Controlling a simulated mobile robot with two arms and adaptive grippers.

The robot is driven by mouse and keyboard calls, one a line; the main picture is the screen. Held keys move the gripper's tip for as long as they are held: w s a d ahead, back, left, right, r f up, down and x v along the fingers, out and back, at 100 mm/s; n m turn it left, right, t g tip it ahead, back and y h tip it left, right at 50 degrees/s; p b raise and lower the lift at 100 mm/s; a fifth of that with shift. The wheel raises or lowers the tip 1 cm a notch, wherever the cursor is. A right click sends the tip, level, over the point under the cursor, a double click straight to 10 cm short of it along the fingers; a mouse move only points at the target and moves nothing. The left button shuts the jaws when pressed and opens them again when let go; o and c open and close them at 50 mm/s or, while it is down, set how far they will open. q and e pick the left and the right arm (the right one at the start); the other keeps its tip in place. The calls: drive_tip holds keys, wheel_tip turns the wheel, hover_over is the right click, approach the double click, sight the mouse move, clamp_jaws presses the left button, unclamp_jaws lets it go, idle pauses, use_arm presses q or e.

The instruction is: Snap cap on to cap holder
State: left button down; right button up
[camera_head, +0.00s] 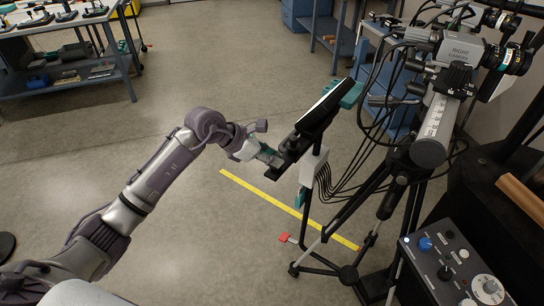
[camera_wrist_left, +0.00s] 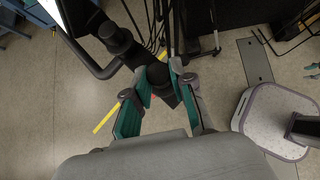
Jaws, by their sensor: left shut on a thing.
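My left gripper (camera_head: 268,155) reaches in from the left, up to a black device with a flat screen (camera_head: 322,108) beside the tripod. In the left wrist view my left gripper (camera_wrist_left: 161,86) has its green-lined fingers shut on a small dark piece, which looks like the cap (camera_wrist_left: 160,76). The cap is partly hidden by the fingers. A black round knob-like part (camera_wrist_left: 116,36) with a bar stands just beyond, up and left of the cap. I cannot tell which part is the cap holder, nor whether the cap touches it. My right gripper is not in view.
A tripod (camera_head: 385,190) with cameras (camera_head: 465,50) on top and hanging cables stands right of the gripper. A control box (camera_head: 455,268) with knobs is at lower right. A workbench (camera_head: 70,45) is far left. Floor with a yellow line (camera_head: 262,197) is open on the left.

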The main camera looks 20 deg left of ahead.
use_arm(q)
drive_tip(key=shift+s+f, duration=0.15)
drive_tip(key=shift+f, duration=0.2)
drive_tip(key=c, duration=0.9)
unclamp_jaws()
drive_tip(key=o, duration=0.5)
drive_tip(key=shift+r, duration=0.15)
